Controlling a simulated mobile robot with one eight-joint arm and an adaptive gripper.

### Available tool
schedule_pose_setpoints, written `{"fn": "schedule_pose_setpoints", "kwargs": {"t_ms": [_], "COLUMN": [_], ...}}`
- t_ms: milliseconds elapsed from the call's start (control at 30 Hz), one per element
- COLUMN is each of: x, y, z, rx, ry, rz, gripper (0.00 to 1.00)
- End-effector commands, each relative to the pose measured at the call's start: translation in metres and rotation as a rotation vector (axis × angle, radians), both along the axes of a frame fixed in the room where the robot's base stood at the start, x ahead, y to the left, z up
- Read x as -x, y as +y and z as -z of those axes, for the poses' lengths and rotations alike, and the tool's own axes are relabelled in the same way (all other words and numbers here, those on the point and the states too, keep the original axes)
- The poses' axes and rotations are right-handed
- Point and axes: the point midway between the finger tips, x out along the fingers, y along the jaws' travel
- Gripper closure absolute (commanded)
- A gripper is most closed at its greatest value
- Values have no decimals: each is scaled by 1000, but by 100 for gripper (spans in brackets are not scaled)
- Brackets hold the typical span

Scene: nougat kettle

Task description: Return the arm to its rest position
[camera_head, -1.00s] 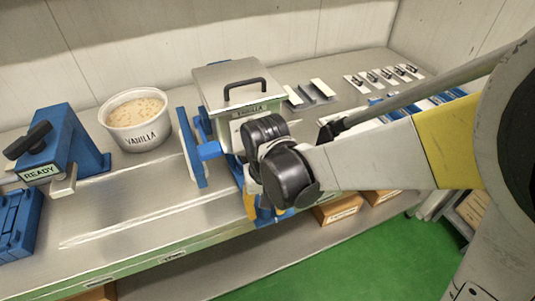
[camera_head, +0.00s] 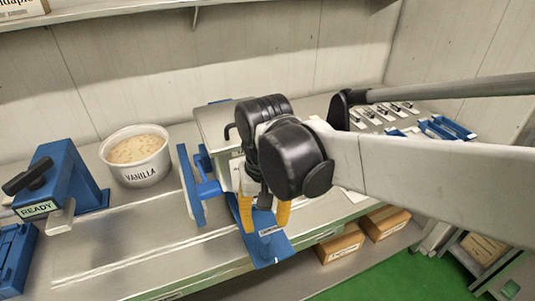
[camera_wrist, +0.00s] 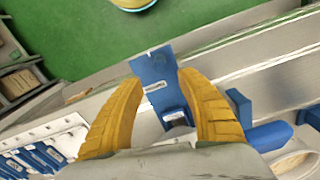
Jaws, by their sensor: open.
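My arm reaches in from the right in the head view and ends in black joints over the workbench. My gripper (camera_head: 264,214) points down with its two yellow fingers apart. The wrist view also shows my gripper (camera_wrist: 162,80) open, with a blue labelled plate (camera_wrist: 152,88) seen between the fingers; I cannot tell whether they touch it. This blue plate (camera_head: 267,247) juts over the front edge of the bench in the head view. Behind my arm stands a metal box-shaped kettle (camera_head: 212,122), largely hidden by the black joints.
A white VANILLA tub (camera_head: 141,172) and a blue READY stand (camera_head: 68,172) are on the left of the bench (camera_head: 130,230). Small items on white cards (camera_head: 370,115) and blue holders (camera_head: 447,128) lie at the back right. Cardboard boxes (camera_head: 340,243) sit below. Green floor is clear in front.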

Motion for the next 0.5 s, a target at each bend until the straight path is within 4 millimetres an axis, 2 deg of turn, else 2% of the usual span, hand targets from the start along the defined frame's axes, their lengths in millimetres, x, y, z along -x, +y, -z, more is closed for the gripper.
{"fn": "schedule_pose_setpoints", "kwargs": {"t_ms": [400,500], "x": [0,0], "y": [0,-6], "z": [-1,-3], "rx": [0,-6], "ry": [0,-11], "rz": [0,6], "gripper": [55,55]}}
